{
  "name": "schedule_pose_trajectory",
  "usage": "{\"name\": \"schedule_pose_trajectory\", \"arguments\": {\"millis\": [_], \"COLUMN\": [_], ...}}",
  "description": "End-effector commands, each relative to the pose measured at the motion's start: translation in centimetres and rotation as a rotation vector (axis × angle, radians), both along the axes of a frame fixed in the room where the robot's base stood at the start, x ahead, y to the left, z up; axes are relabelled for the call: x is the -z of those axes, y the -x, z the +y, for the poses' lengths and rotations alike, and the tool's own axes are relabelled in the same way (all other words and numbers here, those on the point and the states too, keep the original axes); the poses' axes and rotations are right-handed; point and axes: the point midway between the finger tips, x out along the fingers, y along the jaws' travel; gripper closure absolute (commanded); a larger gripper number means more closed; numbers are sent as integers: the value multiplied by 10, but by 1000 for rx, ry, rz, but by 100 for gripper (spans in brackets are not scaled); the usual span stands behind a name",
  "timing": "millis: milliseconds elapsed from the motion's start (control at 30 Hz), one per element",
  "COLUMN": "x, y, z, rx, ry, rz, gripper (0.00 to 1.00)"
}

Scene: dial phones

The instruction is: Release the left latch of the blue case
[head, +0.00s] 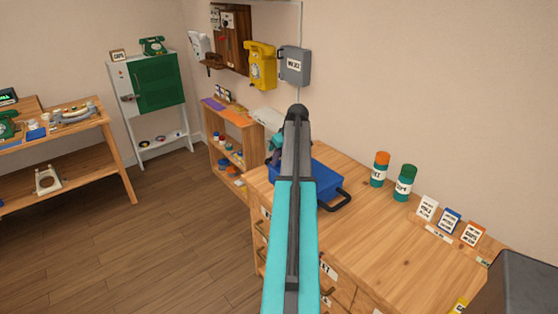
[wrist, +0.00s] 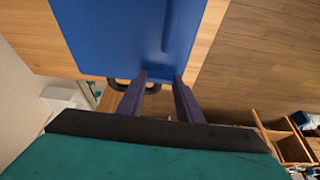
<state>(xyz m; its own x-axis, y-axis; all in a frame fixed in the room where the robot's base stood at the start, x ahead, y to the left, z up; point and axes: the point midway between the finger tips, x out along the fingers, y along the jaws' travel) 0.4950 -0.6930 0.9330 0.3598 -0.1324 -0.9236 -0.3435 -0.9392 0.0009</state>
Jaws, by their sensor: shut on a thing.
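The blue case (head: 322,178) lies on the wooden bench top, partly hidden behind my arm in the head view. Its dark carry handle (head: 340,199) shows at its front right. In the wrist view the blue case (wrist: 125,35) fills the upper middle, with the handle (wrist: 118,86) at its near edge. My gripper (wrist: 162,76) is at that edge, just right of the handle's middle, with one finger in front of the handle. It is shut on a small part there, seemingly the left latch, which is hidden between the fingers. No raised latch shows.
Two teal jars, one with an orange lid (head: 381,169) and one with a green lid (head: 404,182), stand on the bench right of the case. The bench top (head: 370,235) between is clear.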

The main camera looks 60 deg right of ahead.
Motion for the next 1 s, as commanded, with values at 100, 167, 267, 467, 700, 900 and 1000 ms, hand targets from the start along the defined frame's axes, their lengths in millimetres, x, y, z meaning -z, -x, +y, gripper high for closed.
{"name": "schedule_pose_trajectory", "arguments": {"millis": [100,167,267,467,700,900,1000], "x": [0,0,0,0,0,0,0], "y": [0,0,0,0,0,1,1], "z": [0,0,0,0,0,0,0], "rx": [-29,-37,-45,-46,-45,-43,-43], "ry": [-1,-1,-1,-2,-1,-1,-1], "rz": [1,1,1,0,1,1,1], "gripper": [90,90,90,90,49,48,48]}}
